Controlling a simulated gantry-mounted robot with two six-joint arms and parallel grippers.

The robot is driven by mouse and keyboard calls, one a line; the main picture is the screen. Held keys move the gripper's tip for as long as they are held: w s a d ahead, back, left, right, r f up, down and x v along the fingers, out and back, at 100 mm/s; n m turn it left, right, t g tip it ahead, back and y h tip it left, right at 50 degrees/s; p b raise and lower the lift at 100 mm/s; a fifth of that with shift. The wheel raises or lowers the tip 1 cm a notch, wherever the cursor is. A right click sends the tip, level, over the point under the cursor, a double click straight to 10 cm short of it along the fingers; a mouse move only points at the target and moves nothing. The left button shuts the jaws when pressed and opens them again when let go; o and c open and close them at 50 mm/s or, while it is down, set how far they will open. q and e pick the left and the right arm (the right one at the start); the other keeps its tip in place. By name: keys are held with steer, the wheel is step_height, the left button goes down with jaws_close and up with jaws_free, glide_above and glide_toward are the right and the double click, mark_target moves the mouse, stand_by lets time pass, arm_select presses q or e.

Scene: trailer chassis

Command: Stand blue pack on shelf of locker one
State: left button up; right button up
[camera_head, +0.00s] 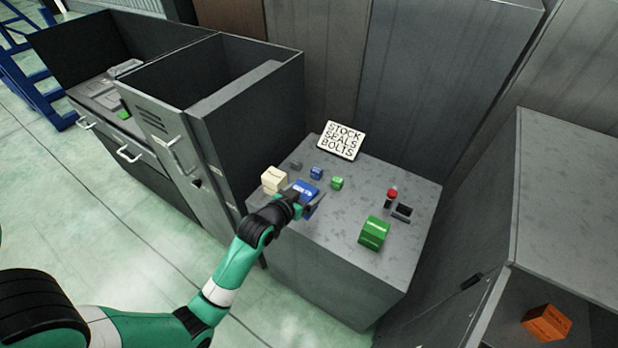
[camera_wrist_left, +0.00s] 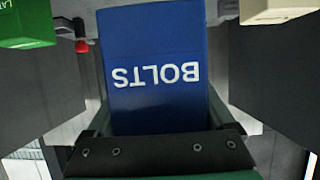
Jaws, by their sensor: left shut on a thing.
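My left gripper (camera_head: 302,198) is shut on the blue pack (camera_head: 307,187) at the near left part of the grey worktop (camera_head: 345,250). In the left wrist view the blue pack (camera_wrist_left: 153,60) fills the space between the fingers, its white BOLTS lettering upside down. I cannot tell whether it touches the worktop. A tall grey locker (camera_head: 250,110) stands left of the worktop with a handled front. Another grey cabinet (camera_head: 570,185) stands at the right with an orange pack (camera_head: 547,322) inside. I cannot read which is locker one. My right gripper is not in view.
A cream pack (camera_head: 274,179) stands close left of my gripper. Small blue (camera_head: 316,173) and green (camera_head: 337,183) blocks, a sign (camera_head: 341,140), a red-capped item (camera_head: 391,194) and a larger green pack (camera_head: 374,233) are on the worktop. Its near middle is clear.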

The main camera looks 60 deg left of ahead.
mark_target(307, 201)
arm_select(q)
steer(key=s+d+r, duration=0.1)
steer(key=s+d, duration=0.1)
steer(key=d, duration=0.1)
steer(key=s+d+r+p, duration=0.1)
steer(key=d, duration=0.1)
steer(key=shift+d+r, duration=0.15)
steer(key=shift+r, duration=0.15)
